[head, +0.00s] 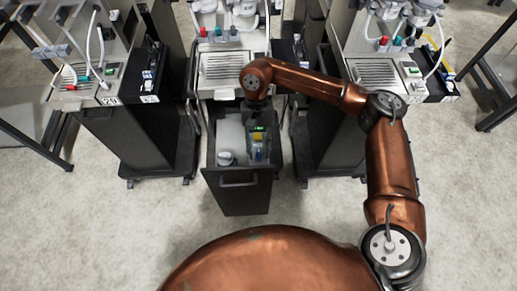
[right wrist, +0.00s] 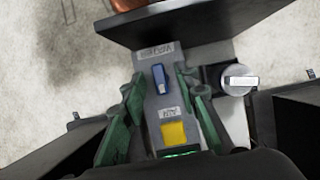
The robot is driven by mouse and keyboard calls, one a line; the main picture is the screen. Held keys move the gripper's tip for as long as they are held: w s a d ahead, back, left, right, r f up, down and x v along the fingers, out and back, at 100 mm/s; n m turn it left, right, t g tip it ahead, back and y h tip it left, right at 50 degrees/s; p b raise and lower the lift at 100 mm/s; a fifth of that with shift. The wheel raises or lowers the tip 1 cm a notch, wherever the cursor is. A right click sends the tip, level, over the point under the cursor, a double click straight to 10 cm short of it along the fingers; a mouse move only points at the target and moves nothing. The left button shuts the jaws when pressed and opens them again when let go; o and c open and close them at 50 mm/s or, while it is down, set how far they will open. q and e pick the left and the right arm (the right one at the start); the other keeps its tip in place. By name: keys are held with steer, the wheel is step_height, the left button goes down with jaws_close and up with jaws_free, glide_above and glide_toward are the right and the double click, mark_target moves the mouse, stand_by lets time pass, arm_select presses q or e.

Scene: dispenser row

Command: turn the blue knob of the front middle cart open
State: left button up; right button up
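The front middle cart (head: 238,200) stands at the centre of the head view as a dark, open-topped bin with a handle. Inside is a grey panel (right wrist: 168,105) with a blue knob (right wrist: 159,77), a yellow square and printed labels. The blue knob also shows in the head view (head: 258,154). My right gripper (right wrist: 160,79) is open over the panel, its green-padded fingers on either side of the blue knob. No finger clearly touches the knob. In the head view my right wrist hides most of this gripper. My left gripper is not in view.
A round white-and-silver cap (right wrist: 238,80) sits right beside the panel. Other dark carts with dispenser machines (head: 90,80) (head: 380,75) stand close on both sides. Metal table frames are at the far left and right. The floor in front (head: 110,225) is clear.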

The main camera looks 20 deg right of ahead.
steer(key=v, duration=1.2)
steer(key=shift+w, duration=0.1)
